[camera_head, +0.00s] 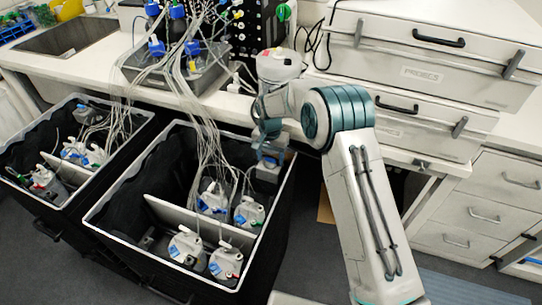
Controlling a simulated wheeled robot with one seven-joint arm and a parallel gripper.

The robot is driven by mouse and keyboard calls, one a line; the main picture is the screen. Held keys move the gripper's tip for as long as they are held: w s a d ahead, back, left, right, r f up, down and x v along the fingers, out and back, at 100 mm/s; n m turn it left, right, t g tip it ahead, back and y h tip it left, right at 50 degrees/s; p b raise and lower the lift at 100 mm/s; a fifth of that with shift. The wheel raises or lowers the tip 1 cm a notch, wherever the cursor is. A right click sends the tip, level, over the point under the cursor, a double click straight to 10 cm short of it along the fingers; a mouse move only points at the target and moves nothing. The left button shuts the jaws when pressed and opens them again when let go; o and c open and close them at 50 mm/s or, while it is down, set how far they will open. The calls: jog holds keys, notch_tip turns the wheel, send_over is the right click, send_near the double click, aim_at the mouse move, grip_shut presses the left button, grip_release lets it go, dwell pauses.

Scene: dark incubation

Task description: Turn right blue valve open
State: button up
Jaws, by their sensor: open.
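Several blue valve-like parts are in view, and I cannot tell which one is the right blue valve. Some sit on bottles in the right black crate (112,207): one on the back left bottle (212,201), one on the back right bottle (249,213), and others on the front bottles (186,247). More blue caps (177,11) stand at the bench's back by the sink. My gripper (268,172) points down over the crate's back right corner, above and right of the back bottles. It is open and appears empty. Its fingertips are small and hard to make out.
A second black crate (40,205) with bottles stands at left. Thin clear tubes (190,90) hang from the bench into both crates, close to my gripper. White boxes (430,50) are stacked on the bench at right, with drawers (485,210) below. A divider (195,222) splits the right crate.

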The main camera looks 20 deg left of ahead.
aim_at(270, 159)
jog(key=c, duration=1)
jog(key=shift+f+n+b, duration=0.15)
jog(key=shift+n+b, duration=0.45)
jog(key=shift+n, duration=0.3)
jog(key=shift+n+b, duration=0.45)
jog(key=shift+n, duration=0.95)
jog(key=o, duration=1)
jog(key=shift+r, duration=0.3)
jog(key=shift+r+p, duration=2.15)
jog(key=shift+r, duration=1.7)
